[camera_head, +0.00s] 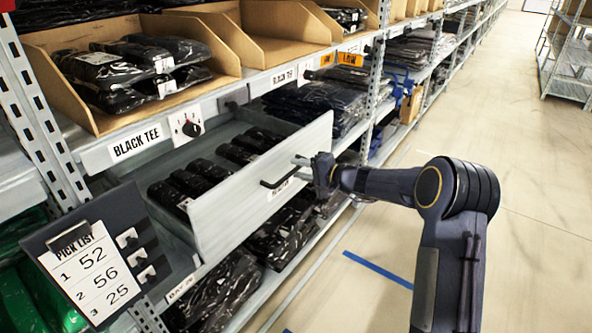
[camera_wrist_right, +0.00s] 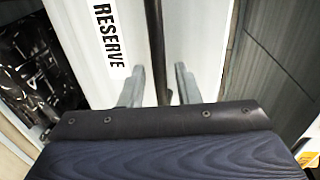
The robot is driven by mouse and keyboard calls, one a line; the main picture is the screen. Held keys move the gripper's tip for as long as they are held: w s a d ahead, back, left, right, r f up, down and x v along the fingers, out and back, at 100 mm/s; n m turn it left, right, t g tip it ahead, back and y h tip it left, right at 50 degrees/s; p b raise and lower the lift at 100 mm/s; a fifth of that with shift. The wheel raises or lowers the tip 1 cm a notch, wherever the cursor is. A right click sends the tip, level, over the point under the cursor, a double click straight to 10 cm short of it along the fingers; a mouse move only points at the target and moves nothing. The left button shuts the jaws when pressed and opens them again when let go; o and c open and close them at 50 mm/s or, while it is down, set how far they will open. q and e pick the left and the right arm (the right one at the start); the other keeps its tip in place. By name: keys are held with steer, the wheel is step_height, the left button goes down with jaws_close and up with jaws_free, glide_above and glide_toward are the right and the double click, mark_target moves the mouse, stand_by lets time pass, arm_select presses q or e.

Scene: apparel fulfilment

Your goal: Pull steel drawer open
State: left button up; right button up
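The steel drawer (camera_head: 232,208) stands pulled out from the shelf in the head view, with rolled black packages inside. Its black bar handle (camera_head: 272,184) is on the front panel. My right gripper (camera_head: 302,168) is at the handle, in front of the panel. In the right wrist view, the two fingers of my right gripper (camera_wrist_right: 159,86) are apart. The dark handle (camera_wrist_right: 155,45) runs between them, with a visible gap on each side. The drawer front (camera_wrist_right: 195,35) shows behind, with a RESERVE label (camera_wrist_right: 107,35). My left gripper is not in view.
A pick list board (camera_head: 95,265) is in front at the lower left. Cardboard bins (camera_head: 225,62) with bagged garments sit above the drawer. Bagged black garments (camera_head: 215,290) lie on the shelf below. The aisle floor (camera_head: 545,200) at the right is clear.

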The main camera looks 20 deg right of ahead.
steer(key=shift+w+a+f, duration=0.15)
steer(key=shift+w+a, duration=0.3)
steer(key=shift+w, duration=0.1)
jaws_close()
